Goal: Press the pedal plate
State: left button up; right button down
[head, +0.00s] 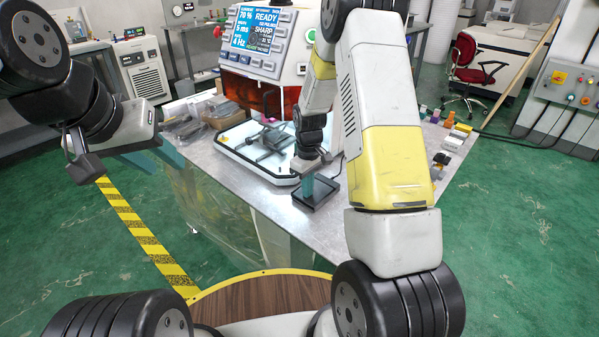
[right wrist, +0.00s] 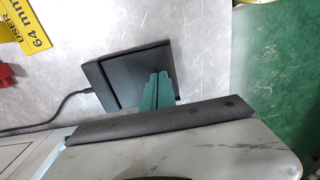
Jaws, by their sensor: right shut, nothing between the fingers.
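The pedal plate (right wrist: 117,75) is a flat dark square unit with a raised rim and a cable, lying on the metal table. In the head view the pedal plate (head: 327,190) is at the table's front edge, partly hidden by my right gripper. My right gripper (head: 307,195) points down over it, fingers shut and empty. In the right wrist view its teal fingertips (right wrist: 158,88) overlap the plate's right part; I cannot tell if they touch it. My left gripper (head: 170,152) is off to the left, away from the table top, its teal fingers apart.
A machine with a lit screen (head: 262,30) stands at the back of the table (head: 235,195). A white tray (head: 240,150) with a metal fixture lies left of the pedal. Small coloured items (head: 450,120) line the table's right edge. A yellow label (right wrist: 27,25) lies near the pedal.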

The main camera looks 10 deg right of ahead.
jog(key=shift+s+f, duration=0.15)
notch_tip(320, 180, up, 14)
jog(key=shift+a, duration=0.35)
jog(key=shift+s, duration=0.1)
dwell(0.5)
jog(key=shift+w+d+r+g+y, duration=0.25)
jog(key=shift+w+d+r, duration=0.2)
jog(key=shift+d, duration=0.2)
jog(key=shift+w+d+r+g+y, duration=0.15)
jog(key=shift+w+d+r+y, duration=0.2)
jog(key=shift+d, duration=0.25)
